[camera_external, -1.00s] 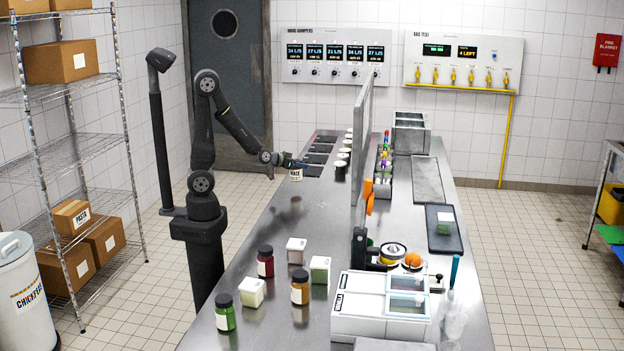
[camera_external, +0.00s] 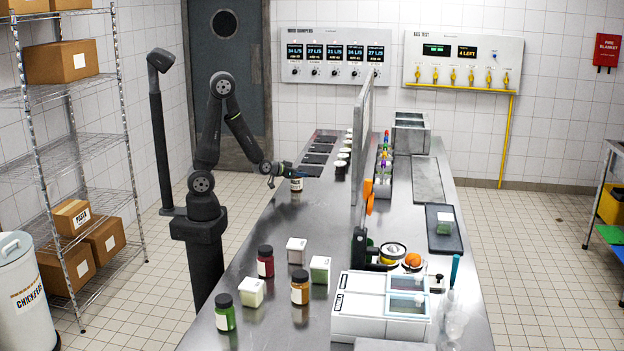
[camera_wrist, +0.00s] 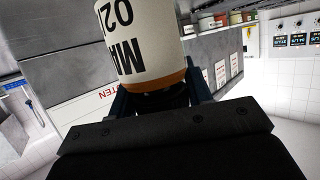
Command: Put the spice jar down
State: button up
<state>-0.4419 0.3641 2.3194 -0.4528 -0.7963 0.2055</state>
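The spice jar (camera_external: 296,184) is at my gripper (camera_external: 297,173), over the left side of the steel counter (camera_external: 270,215). It has a cream label, brown contents and a dark cap. In the wrist view the jar (camera_wrist: 143,42) is large, with its upside-down label showing "MA" and "02". My gripper (camera_wrist: 165,97) has one finger on each side of the dark cap and appears shut on it. The jar looks upright in the outside view. Whether its base touches the counter, I cannot tell.
Several jars, among them a red-brown one (camera_external: 265,262), an orange one (camera_external: 300,288) and a green one (camera_external: 225,313), stand at the front. Dark pads (camera_external: 318,158) lie behind the spice jar. A tall divider (camera_external: 361,150) stands to its right. The counter in front of it is clear.

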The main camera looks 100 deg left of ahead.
jog(key=o, duration=0.3)
jog(key=shift+o, duration=0.2)
jog(key=shift+r, duration=0.25)
jog(key=v, duration=1.2)
jog(key=shift+f, duration=0.1)
